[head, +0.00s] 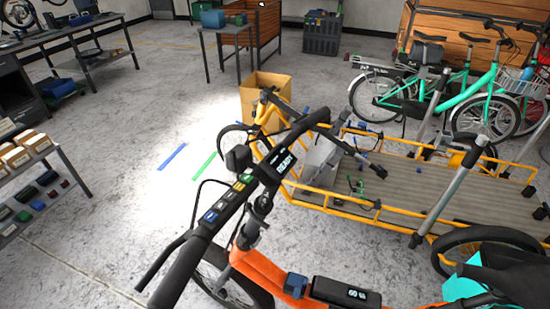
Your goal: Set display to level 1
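A small dark display (285,163) sits on the black handlebar (222,212) of the orange bike and shows the lit word READY. Beside it along the bar is a row of small coloured buttons (240,186), in yellow, green and blue tones. Their markings are too small to read surely. A black box with a lit readout (357,294) lies on the orange frame (262,266) near the bottom; its digits are not clear. My gripper is not in view.
A yellow cargo bike (330,203) with a flat grey deck stands close behind the handlebar. A cardboard box (267,93), teal bikes (440,95) and a worktable (228,30) stand farther back. A shelf (62,205) is at left. Floor between is mostly free.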

